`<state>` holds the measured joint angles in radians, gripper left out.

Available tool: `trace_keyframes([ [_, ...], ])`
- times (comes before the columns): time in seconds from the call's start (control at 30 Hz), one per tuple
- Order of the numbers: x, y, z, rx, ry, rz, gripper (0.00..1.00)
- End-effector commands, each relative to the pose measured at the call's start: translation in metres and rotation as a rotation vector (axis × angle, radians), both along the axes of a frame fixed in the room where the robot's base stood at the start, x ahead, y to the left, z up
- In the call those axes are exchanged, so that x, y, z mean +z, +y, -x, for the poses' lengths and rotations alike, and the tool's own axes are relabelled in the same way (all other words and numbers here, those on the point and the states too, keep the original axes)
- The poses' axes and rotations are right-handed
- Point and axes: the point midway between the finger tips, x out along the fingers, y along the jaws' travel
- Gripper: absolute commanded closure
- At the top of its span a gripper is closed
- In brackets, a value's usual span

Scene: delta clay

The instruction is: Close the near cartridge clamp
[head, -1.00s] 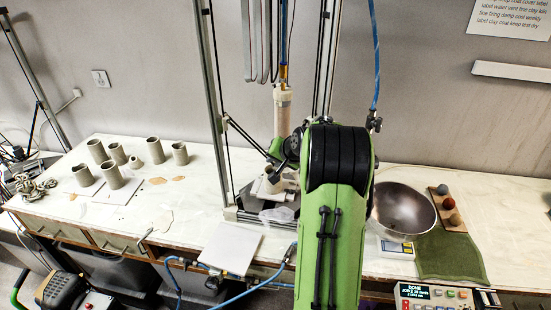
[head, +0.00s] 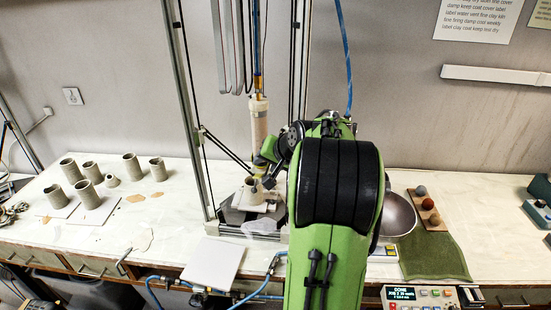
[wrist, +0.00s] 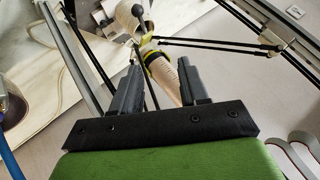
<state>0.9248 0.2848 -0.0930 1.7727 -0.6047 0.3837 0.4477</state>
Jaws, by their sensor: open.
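The clay cartridge (head: 258,125) is a beige upright tube in the printer frame; in the wrist view the cartridge (wrist: 163,78) runs between my finger tips. A yellow-and-black band, seemingly the clamp (wrist: 150,48), circles its lower end, with a dark lever and round knob (wrist: 138,11) beside it. Whether the clamp is open or shut I cannot tell. My gripper (wrist: 159,66) is open, its two dark fingers apart and nothing clearly held between them. In the head view my own arm covers most of the gripper and the clamp's right side.
A printed grey pot (head: 253,188) stands on the printer bed below the cartridge. Upright rails (head: 191,100) and thin black rods (head: 226,148) stand close around. Several clay cups (head: 88,194) are at left, a white board (head: 213,264) in front, a steel bowl (head: 400,214) at right.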

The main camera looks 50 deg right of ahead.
Motion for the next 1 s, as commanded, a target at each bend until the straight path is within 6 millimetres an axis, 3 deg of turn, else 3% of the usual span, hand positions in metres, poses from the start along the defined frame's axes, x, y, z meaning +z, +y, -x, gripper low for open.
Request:
trace_keyframes([
  [0.1,0.024,0.004,0.023,-0.003,-0.002,0.004,0.56],
  [0.3,0.044,0.009,0.043,-0.001,-0.001,0.001,0.56],
  [0.9,0.045,0.011,0.044,0.002,0.001,0.001,0.56],
  [0.97,0.047,0.021,0.042,0.022,0.007,0.010,0.56],
  [1.0,0.049,0.036,0.039,0.052,0.019,0.022,0.56],
])
